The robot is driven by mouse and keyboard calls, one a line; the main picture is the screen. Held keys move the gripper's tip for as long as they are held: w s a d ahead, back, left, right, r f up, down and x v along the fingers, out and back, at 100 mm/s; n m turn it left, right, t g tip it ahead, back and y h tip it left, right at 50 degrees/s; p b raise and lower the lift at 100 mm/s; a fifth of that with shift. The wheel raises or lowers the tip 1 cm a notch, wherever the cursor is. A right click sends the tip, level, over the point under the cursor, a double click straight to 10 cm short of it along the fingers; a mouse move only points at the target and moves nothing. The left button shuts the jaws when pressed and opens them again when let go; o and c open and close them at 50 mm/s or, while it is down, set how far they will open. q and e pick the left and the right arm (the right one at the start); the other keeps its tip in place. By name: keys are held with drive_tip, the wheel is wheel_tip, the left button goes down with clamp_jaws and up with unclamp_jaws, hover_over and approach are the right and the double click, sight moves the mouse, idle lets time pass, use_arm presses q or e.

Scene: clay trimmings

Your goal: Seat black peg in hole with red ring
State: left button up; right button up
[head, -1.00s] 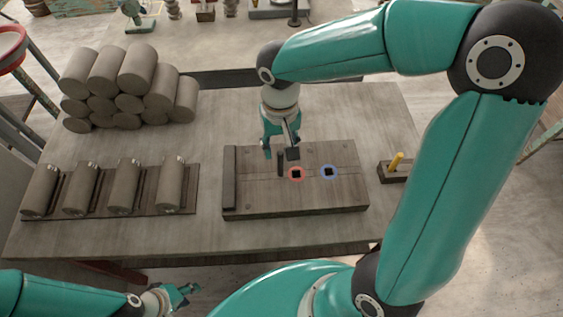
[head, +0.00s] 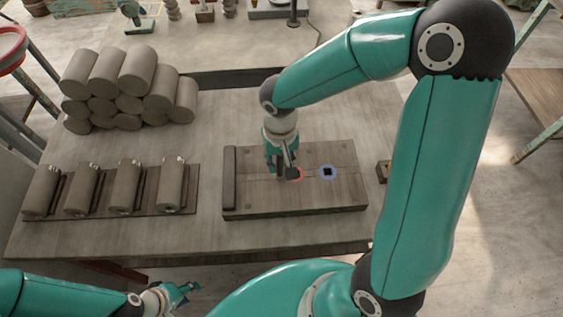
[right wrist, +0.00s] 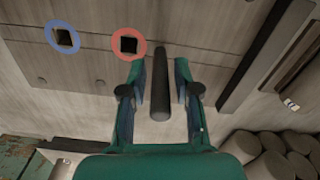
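The black peg (right wrist: 160,85) stands between the two fingers of my right gripper (right wrist: 160,75) in the right wrist view. The fingers are open, with a gap on each side of the peg. In the head view my right gripper (head: 282,172) is low over the wooden board (head: 300,205), just left of the red ring, and largely hides the peg. The red ring (right wrist: 128,32) surrounds an empty dark square hole, beside the peg; in the head view the ring (head: 300,174) is partly covered. My left gripper (head: 178,294) is open and empty at the lower left, off the table.
A blue ring (head: 328,180) with another square hole lies right of the red one. A raised strip (head: 229,180) edges the board's left end. A rack (head: 110,210) of clay cylinders and a stack of clay rolls (head: 125,90) fill the table's left. A small block (head: 383,172) is partly hidden by my right arm.

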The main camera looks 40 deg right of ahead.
clamp_jaws()
drive_tip(key=shift+r, duration=0.1)
